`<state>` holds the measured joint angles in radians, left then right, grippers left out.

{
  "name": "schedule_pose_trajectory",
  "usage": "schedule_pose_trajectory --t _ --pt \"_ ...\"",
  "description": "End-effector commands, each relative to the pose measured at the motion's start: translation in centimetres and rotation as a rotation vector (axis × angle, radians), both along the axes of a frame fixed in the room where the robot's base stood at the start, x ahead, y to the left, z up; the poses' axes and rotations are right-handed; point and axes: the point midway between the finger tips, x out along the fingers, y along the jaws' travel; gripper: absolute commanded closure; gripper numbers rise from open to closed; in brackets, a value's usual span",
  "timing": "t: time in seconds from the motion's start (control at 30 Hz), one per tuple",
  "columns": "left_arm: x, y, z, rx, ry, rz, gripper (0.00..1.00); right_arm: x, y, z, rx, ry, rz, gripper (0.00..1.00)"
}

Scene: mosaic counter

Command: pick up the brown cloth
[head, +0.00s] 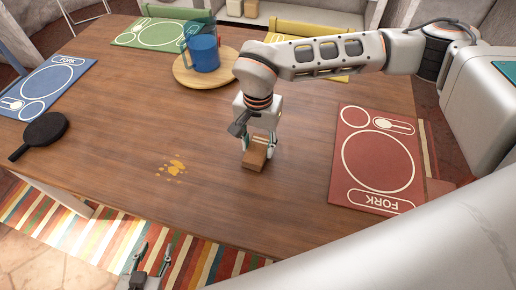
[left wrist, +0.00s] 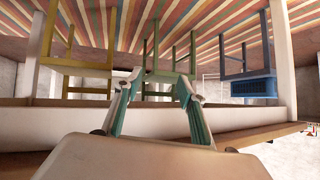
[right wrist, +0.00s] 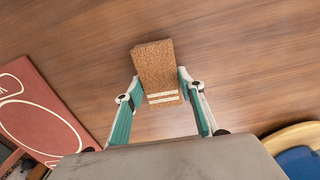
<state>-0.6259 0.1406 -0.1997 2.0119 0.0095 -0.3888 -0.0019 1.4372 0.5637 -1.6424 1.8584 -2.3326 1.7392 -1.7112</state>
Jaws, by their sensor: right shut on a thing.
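The brown cloth (head: 255,158) is a small block-like folded piece, with pale stripes near one end in the right wrist view (right wrist: 155,65). My right gripper (head: 259,146) points down over the table and is shut on the cloth, with a finger on each side of it in the right wrist view (right wrist: 162,82). I cannot tell whether the cloth touches the tabletop. My left gripper (head: 154,250) is open and empty, low in front of the table's near edge; its fingers also show apart in the left wrist view (left wrist: 168,82).
The wooden table (head: 215,150) has a yellow spill (head: 172,167) left of the cloth. A red placemat (head: 378,160) lies right. A blue mug (head: 205,54) stands on a round board (head: 190,82) behind. A black pan (head: 44,130), blue mat (head: 46,88) and green mat (head: 150,33) lie left.

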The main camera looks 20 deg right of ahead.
Motion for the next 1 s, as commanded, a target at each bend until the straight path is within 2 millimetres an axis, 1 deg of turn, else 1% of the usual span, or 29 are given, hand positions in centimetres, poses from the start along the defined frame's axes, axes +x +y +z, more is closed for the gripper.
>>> schedule_pose_trajectory --t 0.17,0.27,0.37,0.47,0.57,0.8,0.9,1.0 --pt "-0.3 0.0 -0.1 0.0 0.005 0.0 0.6 0.0 0.0 0.2 0.0 0.0 0.0 0.83" --pt "-0.5 0.0 -0.2 -0.001 0.009 0.0 0.6 0.1 0.0 0.7 0.0 -0.003 0.001 0.83" --pt "-0.7 0.0 -0.1 -0.001 0.011 0.0 0.6 0.1 0.0 1.7 0.0 -0.003 0.001 0.83" --pt "-0.6 -0.1 0.1 -0.003 0.009 0.0 0.6 0.1 0.0 3.3 0.001 -0.006 0.001 0.83" --pt "-0.5 -0.2 0.4 -0.006 0.007 0.0 0.6 0.2 0.0 5.6 0.0 -0.008 0.0 0.83" --pt "-0.4 -0.4 0.8 -0.013 0.007 -0.001 0.6 0.1 0.0 12.3 0.0 -0.008 0.001 0.83" --pt "-0.5 -0.4 0.8 -0.013 0.009 -0.001 0.6 0.1 0.0 14.8 0.0 -0.008 0.0 0.83" --pt "-0.6 -0.4 0.6 -0.014 0.013 0.0 0.6 0.1 0.0 16.8 0.0 -0.005 0.0 0.83"
